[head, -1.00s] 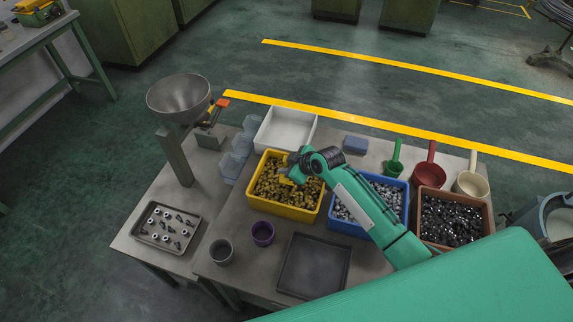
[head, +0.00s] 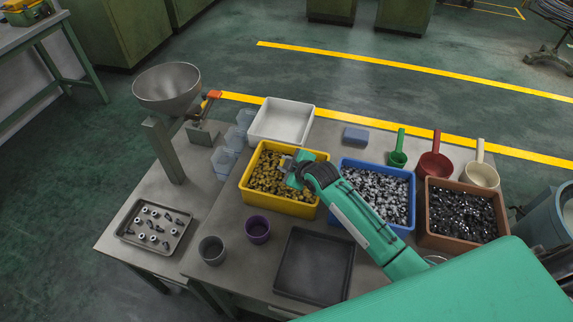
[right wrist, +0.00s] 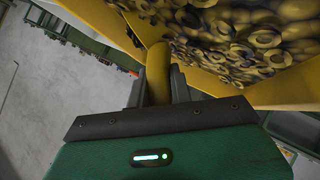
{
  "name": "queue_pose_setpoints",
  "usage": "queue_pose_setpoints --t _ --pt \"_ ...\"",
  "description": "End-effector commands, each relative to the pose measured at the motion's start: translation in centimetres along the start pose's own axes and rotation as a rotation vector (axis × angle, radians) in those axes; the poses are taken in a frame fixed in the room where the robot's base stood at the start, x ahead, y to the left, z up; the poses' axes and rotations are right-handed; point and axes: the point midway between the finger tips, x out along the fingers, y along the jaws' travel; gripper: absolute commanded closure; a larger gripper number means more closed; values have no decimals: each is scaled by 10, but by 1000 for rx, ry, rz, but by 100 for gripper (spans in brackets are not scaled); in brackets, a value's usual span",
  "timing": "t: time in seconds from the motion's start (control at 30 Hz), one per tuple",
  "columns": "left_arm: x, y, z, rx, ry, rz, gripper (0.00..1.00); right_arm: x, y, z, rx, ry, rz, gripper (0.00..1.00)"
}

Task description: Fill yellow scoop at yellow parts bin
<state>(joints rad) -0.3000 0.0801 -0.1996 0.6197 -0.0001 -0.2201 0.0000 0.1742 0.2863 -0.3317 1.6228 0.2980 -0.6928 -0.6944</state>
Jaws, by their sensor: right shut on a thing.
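The yellow parts bin (head: 283,205) stands on the table, full of brass-coloured parts. My right gripper (head: 296,168) is over the right part of this bin, pointing down toward the parts. In the right wrist view my right gripper (right wrist: 158,90) is shut on the yellow scoop's handle (right wrist: 158,70). Yellow walls and ring-shaped brass parts fill the top of that view; I cannot tell clearly where scoop ends and bin begins. The scoop's bowl and its contents are mostly hidden in the head view. My left gripper is not in view.
A blue bin (head: 345,220) and a brown bin (head: 460,243) stand to the right, with green, red and cream scoops behind. A white bin (head: 281,142) is behind. A metal hopper (head: 167,88), cups and trays stand to the left and front.

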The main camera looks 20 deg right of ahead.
Motion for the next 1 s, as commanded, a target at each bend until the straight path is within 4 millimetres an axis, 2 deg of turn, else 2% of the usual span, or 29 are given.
queue_pose_setpoints --t 0.03,0.17,0.23,0.3,1.0 --pt "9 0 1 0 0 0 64 2 -7 3 -29 11 33 100" --pt "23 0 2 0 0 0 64 2 -14 4 -107 36 123 100" --pt "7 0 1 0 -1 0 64 -9 -3 -8 -124 40 142 100" --pt "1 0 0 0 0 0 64 -14 1 -14 -133 42 151 100" --pt "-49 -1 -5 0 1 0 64 -64 33 -66 -224 70 256 100"
